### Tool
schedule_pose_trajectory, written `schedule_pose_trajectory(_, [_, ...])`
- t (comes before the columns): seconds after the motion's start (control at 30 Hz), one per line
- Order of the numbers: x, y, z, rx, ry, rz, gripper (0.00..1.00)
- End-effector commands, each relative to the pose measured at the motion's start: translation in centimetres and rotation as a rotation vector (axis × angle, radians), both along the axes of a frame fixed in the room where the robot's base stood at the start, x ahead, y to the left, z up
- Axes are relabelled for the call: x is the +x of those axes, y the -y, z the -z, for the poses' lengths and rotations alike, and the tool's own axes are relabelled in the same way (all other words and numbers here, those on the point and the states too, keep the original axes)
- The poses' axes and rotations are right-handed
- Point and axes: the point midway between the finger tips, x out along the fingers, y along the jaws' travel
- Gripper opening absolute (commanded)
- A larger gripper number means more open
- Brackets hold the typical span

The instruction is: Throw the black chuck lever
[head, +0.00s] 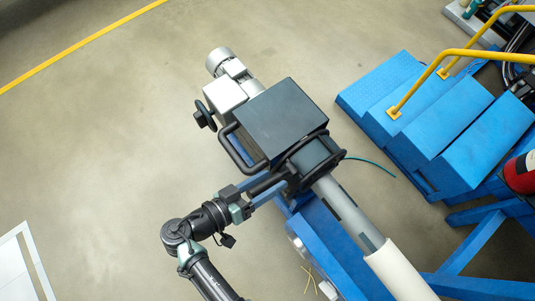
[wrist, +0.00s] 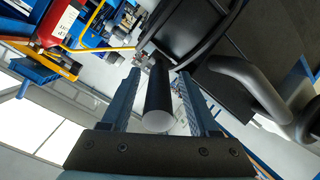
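The black chuck lever shows in the wrist view as a thick black bar (wrist: 158,85) with a pale round end facing the camera. It lies between the two blue-grey fingers of my gripper (wrist: 157,82), with a narrow gap visible on each side. My gripper is open around it, not clamped. In the head view my gripper (head: 262,192) is at the near left side of the machine's chuck (head: 316,156). The lever (head: 262,183) is partly hidden there by the fingers.
A dark box housing (head: 282,115) with a bent black handle (head: 233,150) stands just behind my gripper. A grey shaft with a white roll (head: 398,272) runs to the lower right over a blue frame (head: 342,250). Blue steps (head: 440,115) with yellow rails stand right.

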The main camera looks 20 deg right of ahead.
Motion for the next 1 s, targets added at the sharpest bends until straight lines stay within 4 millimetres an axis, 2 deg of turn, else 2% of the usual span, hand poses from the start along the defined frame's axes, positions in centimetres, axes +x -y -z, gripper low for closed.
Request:
schedule_pose_trajectory(0.43, [0.0,0.0,0.0,0.001,0.000,0.001,0.61])
schedule_pose_trajectory(0.57, [-0.2,-0.7,-0.3,0.001,0.001,-0.002,0.61])
schedule_pose_trajectory(0.77, [-1.2,-4.0,-1.5,0.002,0.004,-0.006,0.61])
schedule_pose_trajectory(1.0, [-3.2,-9.3,-3.4,0.002,0.004,-0.006,0.61])
